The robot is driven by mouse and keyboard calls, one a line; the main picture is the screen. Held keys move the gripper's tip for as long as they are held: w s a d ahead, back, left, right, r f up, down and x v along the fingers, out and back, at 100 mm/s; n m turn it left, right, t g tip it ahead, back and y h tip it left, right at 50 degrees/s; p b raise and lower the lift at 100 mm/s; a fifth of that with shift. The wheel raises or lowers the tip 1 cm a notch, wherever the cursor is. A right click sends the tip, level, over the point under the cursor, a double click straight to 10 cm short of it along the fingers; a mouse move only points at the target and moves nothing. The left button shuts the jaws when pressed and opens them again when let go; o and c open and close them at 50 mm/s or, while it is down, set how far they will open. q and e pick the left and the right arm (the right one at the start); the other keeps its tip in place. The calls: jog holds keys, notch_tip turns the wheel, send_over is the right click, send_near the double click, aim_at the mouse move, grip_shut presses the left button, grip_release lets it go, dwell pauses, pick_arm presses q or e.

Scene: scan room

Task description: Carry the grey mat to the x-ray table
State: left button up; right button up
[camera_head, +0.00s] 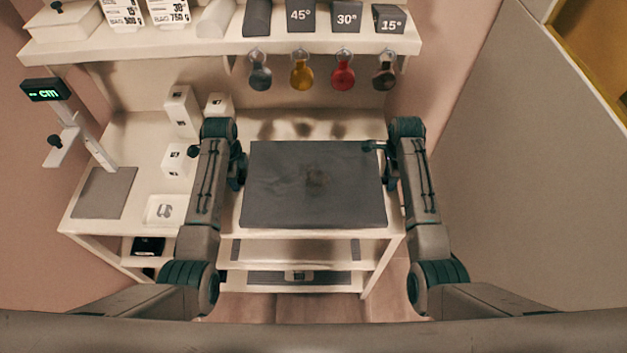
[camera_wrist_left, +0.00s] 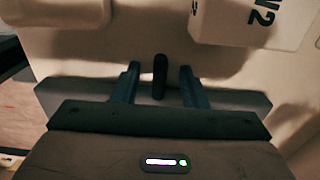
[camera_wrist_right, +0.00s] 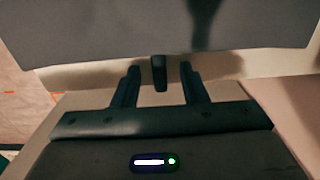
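The grey mat (camera_head: 315,187) lies flat on a white bench, with a darker smudge near its middle. It also fills the top of the right wrist view (camera_wrist_right: 110,35). My left gripper (camera_head: 241,168) is by the mat's left edge; in the left wrist view (camera_wrist_left: 158,88) its fingers stand apart. My right gripper (camera_head: 376,148) is at the mat's upper right edge; in the right wrist view (camera_wrist_right: 160,78) its fingers stand apart just short of the edge. A dark upright piece shows between the fingers in both wrist views; I cannot tell what it is. No x-ray table is identifiable.
Several white boxes (camera_head: 181,110) stand left of my left arm, near a measuring stand with a grey plate (camera_head: 104,193). Above hang several coloured round tags (camera_head: 301,72) under a shelf (camera_head: 200,48) with angle blocks (camera_head: 346,18). A large grey panel (camera_head: 520,180) bounds the right.

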pick_arm(q)
grip_shut()
pick_arm(e)
grip_shut()
pick_arm(q)
jog(key=shift+r, duration=0.15)
pick_arm(e)
jog(key=shift+r, duration=0.15)
